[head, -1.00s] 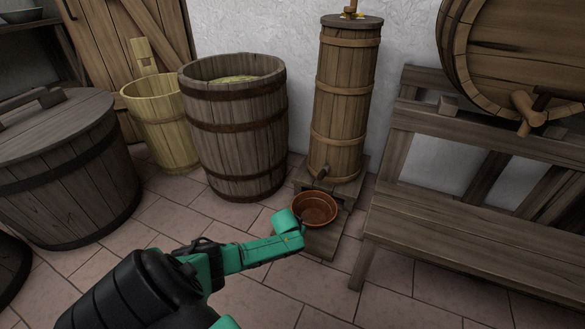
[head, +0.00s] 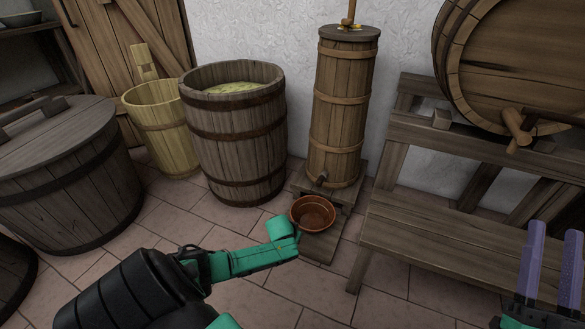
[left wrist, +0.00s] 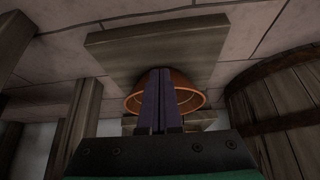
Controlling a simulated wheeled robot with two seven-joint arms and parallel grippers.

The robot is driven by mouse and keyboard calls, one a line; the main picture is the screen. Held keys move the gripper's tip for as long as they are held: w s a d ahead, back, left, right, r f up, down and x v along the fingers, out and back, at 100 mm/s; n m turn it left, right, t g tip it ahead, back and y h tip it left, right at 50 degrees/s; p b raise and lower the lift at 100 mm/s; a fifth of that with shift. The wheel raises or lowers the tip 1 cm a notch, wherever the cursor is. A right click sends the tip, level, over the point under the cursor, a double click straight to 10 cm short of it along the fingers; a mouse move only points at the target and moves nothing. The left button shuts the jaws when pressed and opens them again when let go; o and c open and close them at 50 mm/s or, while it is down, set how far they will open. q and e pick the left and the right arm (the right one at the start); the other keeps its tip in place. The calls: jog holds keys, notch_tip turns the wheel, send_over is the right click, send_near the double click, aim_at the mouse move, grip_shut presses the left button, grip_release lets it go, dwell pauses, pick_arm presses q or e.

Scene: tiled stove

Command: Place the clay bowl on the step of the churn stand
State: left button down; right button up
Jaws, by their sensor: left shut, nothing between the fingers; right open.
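The orange-brown clay bowl (head: 313,216) appears upright over the step (head: 319,250) of the churn stand, a low plank in front of the tall wooden churn (head: 340,110). My left gripper (left wrist: 161,98) is shut and empty; its two purple fingers lie together across the view of the bowl (left wrist: 200,82) in the left wrist view. In the head view its green body ends at the bowl's left rim, and its fingers are hidden there. Whether they touch the bowl, I cannot tell. My right gripper (head: 550,262) is open and empty at the lower right, in front of the bench.
A wooden bench (head: 460,240) stands right of the stand, with a large barrel (head: 515,60) above it. An open tub (head: 235,140) stands close left of the churn. A yellowish bucket (head: 160,130) and a lidded tub (head: 60,180) are farther left. Tiled floor in front is clear.

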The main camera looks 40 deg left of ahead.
pick_arm(q)
jog(key=p+v, duration=0.3)
jog(key=v, duration=0.1)
jog(key=shift+s+d+r+p, duration=0.1)
jog(key=shift+s+r+p, duration=0.1)
jog(key=shift+p, duration=0.15)
pick_arm(e)
jog(key=s+a+f+g+h, duration=0.1)
jog(key=s+f+g, duration=0.3)
jog(key=f, duration=0.7)
jog(key=s+a+f+m+g+h, duration=0.1)
jog(key=s+f+g, duration=0.3)
jog(key=f, duration=0.7)
jog(key=s+a+f+m+g, duration=0.1)
jog(key=s+f+g, duration=0.2)
jog(key=f, duration=0.8)
jog(key=shift+s+f+g+h, duration=0.15)
jog(key=shift+s+g+h, duration=0.25)
jog(key=shift+s, duration=0.25)
